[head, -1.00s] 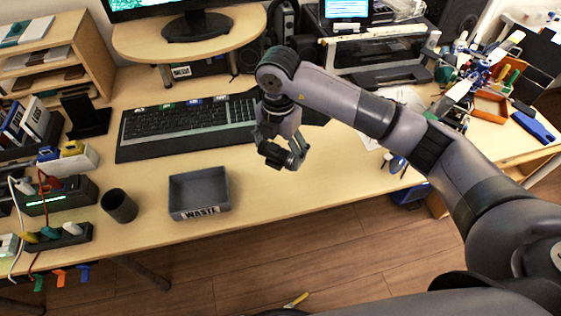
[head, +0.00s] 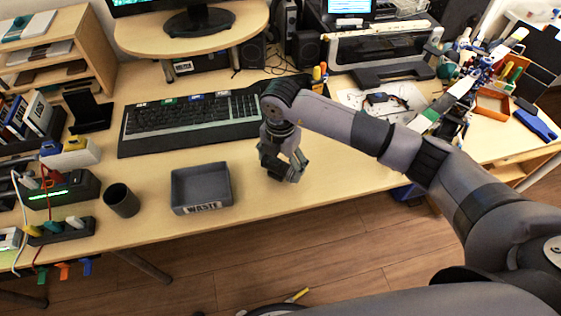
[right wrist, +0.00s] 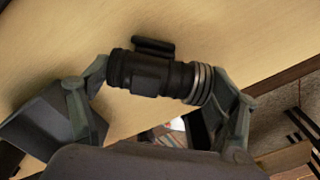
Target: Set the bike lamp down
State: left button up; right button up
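The bike lamp (right wrist: 160,77) is a short black cylinder with ribbed silver rings at its right end and a small black bracket on its side. In the right wrist view it lies crosswise between the two fingertips of my right gripper (right wrist: 165,82), which close on its ends. In the head view my right gripper (head: 288,172) is low over the front part of the desk, right of the waste tray; the lamp is hard to make out there. I cannot tell whether the lamp touches the desk. My left gripper is not in view.
The grey waste tray (head: 203,208) and a dark cup (head: 121,201) stand to the left. A keyboard (head: 190,123) lies behind. The wooden desk (head: 335,183) is bare around the gripper, with its front edge close by. A small board (head: 385,99) lies at the back right.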

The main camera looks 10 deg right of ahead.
aim_at(280, 162)
jog(key=o, duration=0.4)
jog(key=shift+r, duration=0.1)
notch_tip(280, 162, up, 12)
jog(key=shift+r+b, duration=0.1)
jog(key=shift+b, duration=0.2)
dwell(0.4)
